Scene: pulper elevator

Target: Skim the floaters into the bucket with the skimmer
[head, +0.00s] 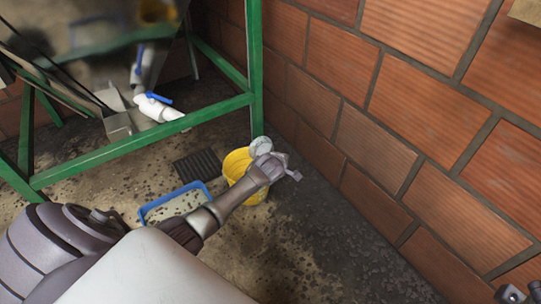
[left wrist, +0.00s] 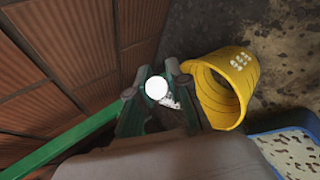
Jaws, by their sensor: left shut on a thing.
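My left gripper (head: 277,168) is shut on the skimmer (head: 260,146), whose pale round head shows just beyond the fingers. In the left wrist view the skimmer (left wrist: 156,88) is a bright white disc between the fingertips (left wrist: 152,85). The yellow bucket (head: 236,164) stands on the floor, partly hidden by my left arm. In the head view the skimmer's head overlaps the bucket's right rim; its height above it is unclear. The blue tub (head: 149,215) holds murky water with dark floaters. A piece of my right gripper (head: 513,293) shows at the bottom right corner; its jaws are unclear.
A brick wall (head: 400,105) rises close on the right. A green metal frame (head: 140,145) stands behind, with white pipe and a blue valve handle (head: 158,98). A dark floor grate (head: 197,167) lies behind the tub. Dark specks litter the floor; the floor right of the bucket is clear.

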